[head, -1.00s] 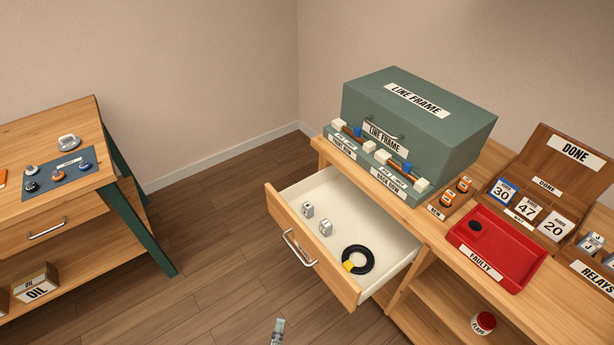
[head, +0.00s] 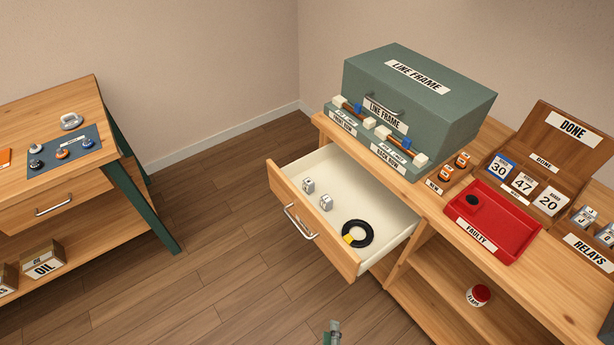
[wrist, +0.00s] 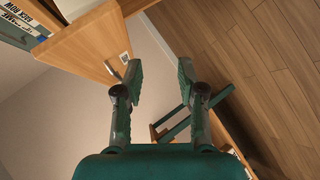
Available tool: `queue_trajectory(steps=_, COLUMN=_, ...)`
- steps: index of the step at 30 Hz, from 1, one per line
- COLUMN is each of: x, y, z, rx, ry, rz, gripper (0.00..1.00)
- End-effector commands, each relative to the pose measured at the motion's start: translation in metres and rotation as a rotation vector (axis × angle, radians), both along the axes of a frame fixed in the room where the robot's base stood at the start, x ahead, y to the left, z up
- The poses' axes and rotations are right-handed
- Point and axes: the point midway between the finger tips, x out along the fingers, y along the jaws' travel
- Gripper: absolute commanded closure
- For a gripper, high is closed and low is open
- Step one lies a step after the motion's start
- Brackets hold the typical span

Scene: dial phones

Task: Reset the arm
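My gripper (wrist: 158,80) is in the middle of the wrist view with its two green-padded fingers apart and nothing between them. In the head view only a small part of my gripper (head: 333,328) shows at the bottom edge, over the floor, below the open drawer (head: 377,195). It is apart from the drawer and the bench.
The drawer stands open with two small metal parts and a black ring in it. The line frame (head: 415,95), red faulty tray (head: 500,235) and done box (head: 572,135) stand on the right bench. A second table (head: 60,125) is at left. The floor (head: 235,215) between is clear.

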Motion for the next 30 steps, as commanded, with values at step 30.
queue_trajectory(steps=30, x=-0.196, y=-0.117, z=0.232, rx=1.095, ry=-0.19, rz=-0.392, gripper=0.61)
